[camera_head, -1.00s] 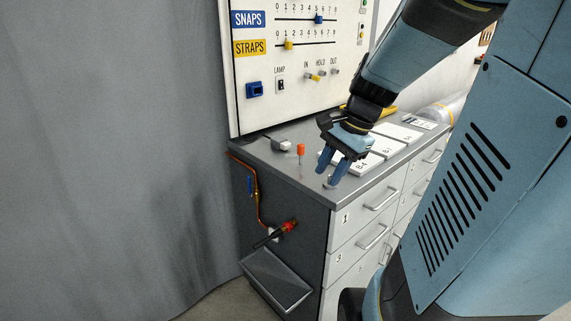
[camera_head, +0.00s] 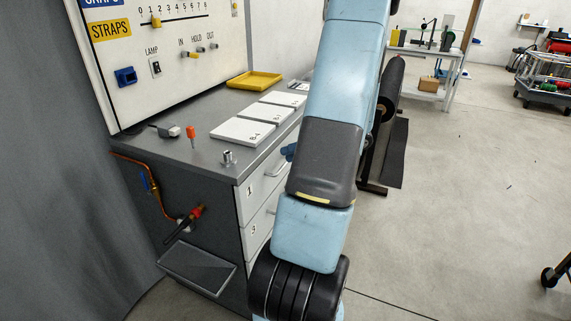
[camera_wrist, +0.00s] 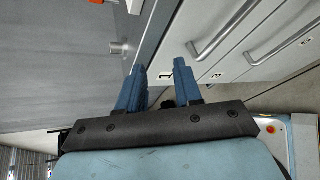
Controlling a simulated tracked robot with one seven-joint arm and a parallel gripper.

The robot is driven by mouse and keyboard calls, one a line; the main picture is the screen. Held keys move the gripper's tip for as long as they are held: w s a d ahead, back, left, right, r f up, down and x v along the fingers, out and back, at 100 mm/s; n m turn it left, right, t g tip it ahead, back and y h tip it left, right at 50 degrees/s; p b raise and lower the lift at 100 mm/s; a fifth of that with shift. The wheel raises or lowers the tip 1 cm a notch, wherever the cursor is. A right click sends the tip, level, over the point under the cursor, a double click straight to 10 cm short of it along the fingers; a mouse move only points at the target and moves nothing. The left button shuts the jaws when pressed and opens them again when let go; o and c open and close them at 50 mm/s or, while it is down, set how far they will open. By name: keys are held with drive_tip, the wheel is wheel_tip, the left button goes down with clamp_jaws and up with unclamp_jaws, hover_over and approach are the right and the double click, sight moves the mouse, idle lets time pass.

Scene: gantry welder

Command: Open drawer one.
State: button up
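Drawer one (camera_head: 250,197) is the top grey-white front marked "1" at the near corner of the cabinet. It looks shut, flush with the front around it. Its bar handle (camera_head: 273,170) is partly hidden by my arm in the head view. The handle also shows in the wrist view (camera_wrist: 214,40), beyond and to the right of my fingertips. My gripper (camera_wrist: 158,65) is open and empty, its two blue fingers apart beside the cabinet's top edge. In the head view only a bit of blue finger shows past my arm.
A metal knob (camera_head: 227,158), an orange-topped peg (camera_head: 192,135) and white plates (camera_head: 243,131) sit on the worktop (camera_head: 170,152). Drawer 3 (camera_head: 257,232) is below. Open floor (camera_head: 450,200) lies right.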

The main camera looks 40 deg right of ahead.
drive_tip(key=s+d+f+m+t+h, duration=0.3)
drive_tip(key=s+d+f+m+t, duration=0.15)
drive_tip(key=d+f+m, duration=0.4)
drive_tip(key=shift+m, duration=0.25)
drive_tip(key=x, duration=0.4)
drive_tip(key=r+x, duration=0.1)
drive_tip(key=x, duration=0.7)
drive_tip(key=shift+w+d+r, duration=0.25)
drive_tip(key=shift+w, duration=0.35)
clamp_jaws()
drive_tip(key=shift+s+a, duration=0.1)
